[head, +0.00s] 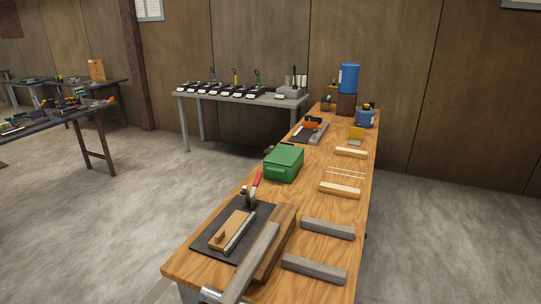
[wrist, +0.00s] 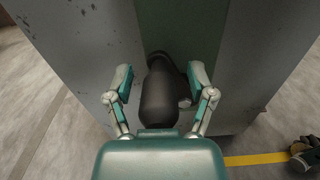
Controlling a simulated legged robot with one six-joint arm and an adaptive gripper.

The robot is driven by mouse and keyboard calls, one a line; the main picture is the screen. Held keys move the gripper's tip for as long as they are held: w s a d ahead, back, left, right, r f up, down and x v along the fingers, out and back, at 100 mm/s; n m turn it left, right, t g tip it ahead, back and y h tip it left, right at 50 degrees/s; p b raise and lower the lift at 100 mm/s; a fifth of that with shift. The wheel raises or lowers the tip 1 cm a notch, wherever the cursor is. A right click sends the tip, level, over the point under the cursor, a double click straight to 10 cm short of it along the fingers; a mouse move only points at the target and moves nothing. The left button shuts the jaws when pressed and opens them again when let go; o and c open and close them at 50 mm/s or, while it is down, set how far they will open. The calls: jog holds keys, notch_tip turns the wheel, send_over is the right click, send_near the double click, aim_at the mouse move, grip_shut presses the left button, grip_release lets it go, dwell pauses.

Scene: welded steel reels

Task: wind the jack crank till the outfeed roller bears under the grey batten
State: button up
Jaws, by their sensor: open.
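In the wrist view my gripper (wrist: 160,83) is open, with one finger on each side of a dark rounded handle (wrist: 158,100), which looks like the jack crank's grip. Gaps show between fingers and handle. The handle is in front of a grey steel upright (wrist: 90,45); the crank's arm is mostly hidden. In the head view a long grey batten (head: 254,260) lies at the bench's near end, reaching past the front edge. A shiny metal piece (head: 210,294) shows below that end, possibly the outfeed roller; I cannot tell whether it touches the batten. My gripper is outside the head view.
The wooden bench (head: 270,200) carries two more grey bars (head: 328,228), a green box (head: 284,163), a dark mat (head: 210,240) with a wooden piece, and a blue container (head: 349,77) at the far end. A yellow floor line (wrist: 255,159) shows in the wrist view.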

jog(key=shift+s, duration=0.1)
jog(key=v, duration=0.7)
dwell(0.5)
